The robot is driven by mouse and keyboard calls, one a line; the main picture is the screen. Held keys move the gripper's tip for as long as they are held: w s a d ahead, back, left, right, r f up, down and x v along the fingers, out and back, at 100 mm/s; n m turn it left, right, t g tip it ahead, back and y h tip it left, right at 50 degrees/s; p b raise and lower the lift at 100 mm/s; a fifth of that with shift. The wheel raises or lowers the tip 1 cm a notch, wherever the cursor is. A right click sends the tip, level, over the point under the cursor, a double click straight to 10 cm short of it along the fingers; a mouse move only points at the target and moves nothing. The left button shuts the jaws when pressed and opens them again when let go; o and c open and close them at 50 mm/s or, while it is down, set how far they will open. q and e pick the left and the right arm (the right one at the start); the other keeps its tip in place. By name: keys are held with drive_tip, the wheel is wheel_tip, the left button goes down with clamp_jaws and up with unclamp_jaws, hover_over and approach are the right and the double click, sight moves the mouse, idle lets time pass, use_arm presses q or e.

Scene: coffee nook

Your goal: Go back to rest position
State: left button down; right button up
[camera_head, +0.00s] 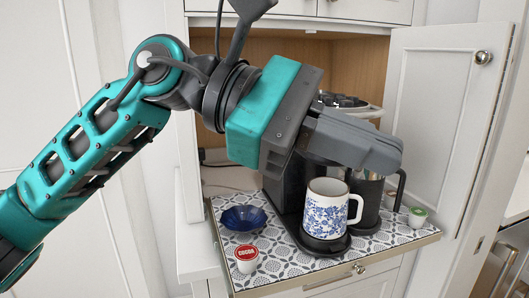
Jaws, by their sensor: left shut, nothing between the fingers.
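My left gripper (392,156) reaches in from the left, in front of the coffee nook. Its grey fingers are closed together with nothing between them. It is in front of the upper part of the black coffee machine (284,190) and hides much of it. A white mug with blue flowers (325,211) stands upright on the machine's drip base, below the fingers. Whether the fingers touch the machine I cannot tell. My right gripper is out of view.
The patterned tray (292,269) carries a blue bowl (243,218), a red-lidded cocoa pod (246,258), a green-lidded pod (418,216) and a dark holder (369,208). A white cabinet door (440,110) stands open at the right. The left side is plain white panels.

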use_arm(q)
drive_tip(key=w+a+f+n+t+h, duration=0.2)
drive_tip(key=w+a+n+t+h, duration=0.25)
drive_tip(key=n, duration=0.65)
drive_tip(key=w+a+f+n+t+h, duration=0.25)
drive_tip(key=w+n+t+h, duration=0.35)
drive_tip(key=n, duration=0.5)
drive_tip(key=w+a+f+n+t+y, duration=0.2)
drive_tip(key=a+f+n+t+y, duration=0.2)
drive_tip(key=f+n+t+y, duration=0.45)
drive_tip(key=w+a+f+n+t+y, duration=0.4)
drive_tip(key=f+n, duration=0.5)
drive_tip(key=n, duration=0.6)
drive_tip(key=s+a+f+n+g+y, duration=0.1)
drive_tip(key=s+a+f+n+y, duration=0.15)
drive_tip(key=f, duration=0.35)
drive_tip(key=s+a+f+n+y, duration=0.1)
drive_tip(key=a+f+n+y, duration=0.1)
drive_tip(key=f+n, duration=0.25)
drive_tip(key=s+a+f+n+g+y, duration=0.1)
drive_tip(key=s+a+f+n+y, duration=0.15)
drive_tip(key=f, duration=0.45)
drive_tip(key=s+a+f+n+g+y, duration=0.2)
drive_tip(key=s+a+f+n+g, duration=0.2)
drive_tip(key=s+f, duration=0.8)
wheel_tip(320, 180, down, 2)
drive_tip(key=shift+s+f+n+g+y, duration=0.1)
drive_tip(key=shift+s+n+g+y, duration=0.25)
drive_tip(key=shift+n+g, duration=0.65)
drive_tip(key=shift+w, duration=0.15)
